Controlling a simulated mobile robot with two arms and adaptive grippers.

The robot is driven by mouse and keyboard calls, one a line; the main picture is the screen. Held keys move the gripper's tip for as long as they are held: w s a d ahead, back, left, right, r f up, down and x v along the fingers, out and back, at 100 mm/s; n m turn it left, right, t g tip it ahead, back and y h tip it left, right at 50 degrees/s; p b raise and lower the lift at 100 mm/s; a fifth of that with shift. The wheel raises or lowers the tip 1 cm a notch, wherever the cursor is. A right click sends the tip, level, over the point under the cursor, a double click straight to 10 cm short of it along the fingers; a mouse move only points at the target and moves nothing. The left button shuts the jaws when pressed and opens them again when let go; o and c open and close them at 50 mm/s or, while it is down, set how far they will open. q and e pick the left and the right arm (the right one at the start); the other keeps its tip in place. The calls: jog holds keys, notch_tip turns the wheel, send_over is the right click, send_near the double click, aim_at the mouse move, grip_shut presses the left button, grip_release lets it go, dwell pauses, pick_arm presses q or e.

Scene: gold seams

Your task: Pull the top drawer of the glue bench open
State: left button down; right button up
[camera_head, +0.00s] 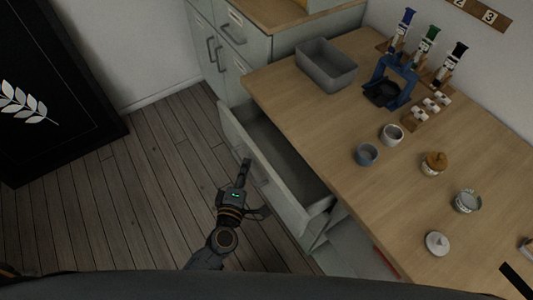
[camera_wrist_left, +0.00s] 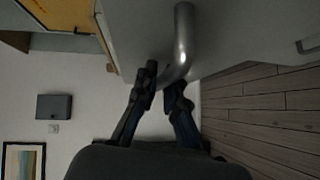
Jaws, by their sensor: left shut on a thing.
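The top drawer (camera_head: 300,188) of the glue bench (camera_head: 300,95) stands pulled out, with its empty grey inside showing in the head view. My left gripper (camera_head: 244,168) is at the outer side of the drawer front. In the left wrist view, the drawer's curved metal handle (camera_wrist_left: 184,42) comes down between the two fingers of my left gripper (camera_wrist_left: 160,88), which are shut on it. In the head view the handle is mostly hidden by the gripper. My right gripper is in neither view.
On the bench top stand a grey bin (camera_head: 326,66), a blue stand (camera_head: 388,88), several tubes and small pots, including a blue-grey cup (camera_head: 367,154). A grey cabinet (camera_head: 215,50) stands at the bench's far end. The wooden floor (camera_head: 150,190) left of the drawer is clear.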

pick_arm(q)
jog(key=s+a+b, duration=0.1)
jog(key=s+a, duration=0.8)
jog(key=a, duration=0.4)
jog(key=shift+s, duration=0.2)
jog(key=shift+d, duration=0.1)
jog(key=c, duration=1.4)
grip_release()
jog(key=s+a+r, duration=0.1)
jog(key=s, duration=1)
jog(key=shift+s+a+r, duration=0.3)
jog(key=shift+s+a, duration=0.05)
jog(key=shift+a, duration=0.05)
